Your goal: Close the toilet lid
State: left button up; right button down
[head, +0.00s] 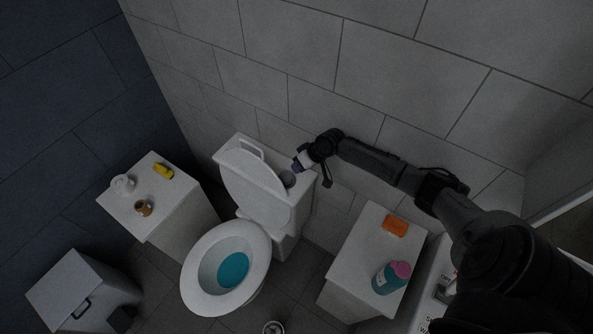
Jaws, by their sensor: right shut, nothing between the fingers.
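The toilet lid (252,181) stands raised, leaning back against the white cistern (298,208). The toilet seat (198,298) lies down on the bowl, and blue-green water (233,270) shows inside. My right gripper (297,167) is at the cistern's top right, beside the raised lid's upper right edge. It is shut with nothing held. Whether it touches the lid or cistern is hard to tell. My left gripper is not in view.
A white cabinet (170,225) at left bears a yellow item (163,171), a brown item (144,208) and a white one (122,184). The right cabinet (345,262) bears an orange item (395,226) and a teal bottle with pink cap (388,281). A white bin (80,290) stands lower left.

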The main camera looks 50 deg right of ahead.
jog(key=x, duration=0.7)
jog(key=shift+a, duration=0.1)
jog(key=shift+w+a+f, duration=0.15)
jog(key=shift+w+f, duration=0.05)
jog(key=shift+f, duration=0.05)
